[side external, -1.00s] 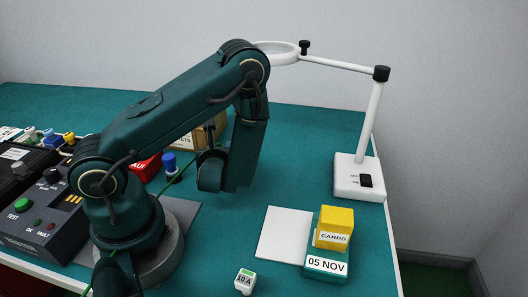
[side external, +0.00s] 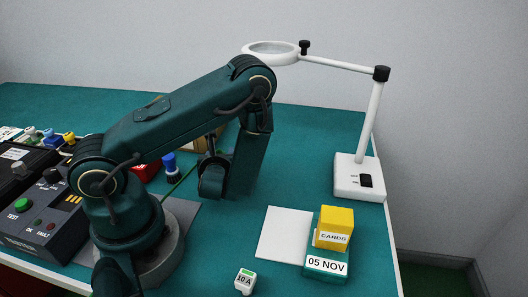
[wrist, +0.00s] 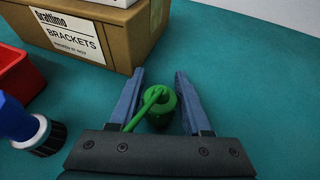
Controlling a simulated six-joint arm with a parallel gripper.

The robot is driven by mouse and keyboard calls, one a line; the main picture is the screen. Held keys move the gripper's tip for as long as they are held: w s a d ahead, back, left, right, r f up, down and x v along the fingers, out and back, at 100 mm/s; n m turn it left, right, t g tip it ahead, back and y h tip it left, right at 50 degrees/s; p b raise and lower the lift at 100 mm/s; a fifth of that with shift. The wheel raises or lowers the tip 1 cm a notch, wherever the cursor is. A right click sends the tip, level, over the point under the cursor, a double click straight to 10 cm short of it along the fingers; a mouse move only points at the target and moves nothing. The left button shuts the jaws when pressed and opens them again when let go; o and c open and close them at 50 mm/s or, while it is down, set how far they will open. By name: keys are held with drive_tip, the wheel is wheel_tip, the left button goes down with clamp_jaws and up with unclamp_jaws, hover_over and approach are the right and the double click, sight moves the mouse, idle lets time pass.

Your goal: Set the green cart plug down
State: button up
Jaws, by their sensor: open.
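The green plug (wrist: 161,112) shows in the wrist view between my gripper's two blue-grey fingers, with a gap visible on each side. A green cable (wrist: 135,117) runs from it toward my gripper's body. The plug appears to stand on the teal work surface, though its exact contact is hard to tell. My gripper (wrist: 160,76) is open around it. In the side view my arm hides the fingers and the plug; only a stretch of green cable (side external: 181,184) shows.
A brown BRACKETS box (wrist: 90,42) stands just beyond the fingertips. A blue plug (wrist: 20,122) and a red bin (wrist: 16,75) are at left. In the side view, a white pad (side external: 283,234), card boxes (side external: 334,229) and a magnifier lamp (side external: 360,178) are at right.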

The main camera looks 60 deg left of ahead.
drive_tip(key=shift+r, duration=0.2)
drive_tip(key=v, duration=1)
drive_tip(key=shift+d, duration=0.2)
drive_tip(key=shift+v, duration=0.8)
drive_tip(key=shift+s, duration=0.1)
